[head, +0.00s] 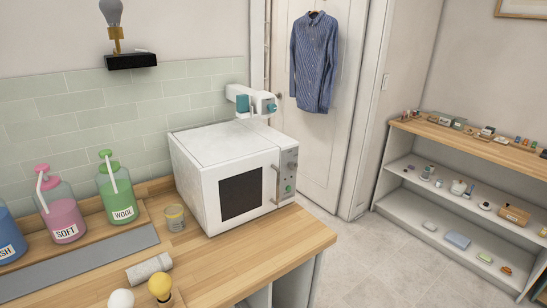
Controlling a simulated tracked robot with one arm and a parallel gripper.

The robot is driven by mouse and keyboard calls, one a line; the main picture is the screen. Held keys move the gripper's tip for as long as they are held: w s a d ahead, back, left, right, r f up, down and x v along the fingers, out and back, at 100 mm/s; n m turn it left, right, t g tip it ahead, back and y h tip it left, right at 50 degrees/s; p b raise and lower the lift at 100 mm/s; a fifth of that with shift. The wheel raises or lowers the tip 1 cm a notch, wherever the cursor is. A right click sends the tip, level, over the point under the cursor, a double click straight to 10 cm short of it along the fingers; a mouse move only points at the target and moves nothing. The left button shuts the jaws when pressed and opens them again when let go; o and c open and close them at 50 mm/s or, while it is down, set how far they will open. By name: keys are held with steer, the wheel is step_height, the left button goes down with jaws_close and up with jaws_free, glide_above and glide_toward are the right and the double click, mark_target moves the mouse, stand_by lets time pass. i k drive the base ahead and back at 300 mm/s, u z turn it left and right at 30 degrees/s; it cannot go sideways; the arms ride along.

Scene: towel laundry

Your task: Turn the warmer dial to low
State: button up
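The warmer (215,150) is a white box with a dark window and a vertical handle, standing at the right part of the wooden counter. Its grey control panel (287,177) is on the right of the front. A small round grey dial (291,166) sits on the panel, with a green round spot below it. The dial's setting is too small to read. My gripper (257,104), white with teal finger pads, shows above the warmer's back right top. Its fingers are apart with nothing between them. It is away from the dial.
On the counter (240,265) stand a pink SOFT bottle (62,212), a green WOOL bottle (121,198), a small tin (175,217) and a lying roll (149,268). Shelves (460,160) with small items stand right. A striped shirt (314,60) hangs on the door. Floor between is clear.

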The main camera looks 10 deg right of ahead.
mark_target(293, 166)
steer(key=z, duration=0.25)
steer(key=i, duration=1.05)
steer(key=z, duration=0.7)
steer(key=i, duration=0.3)
steer(key=z, duration=0.3)
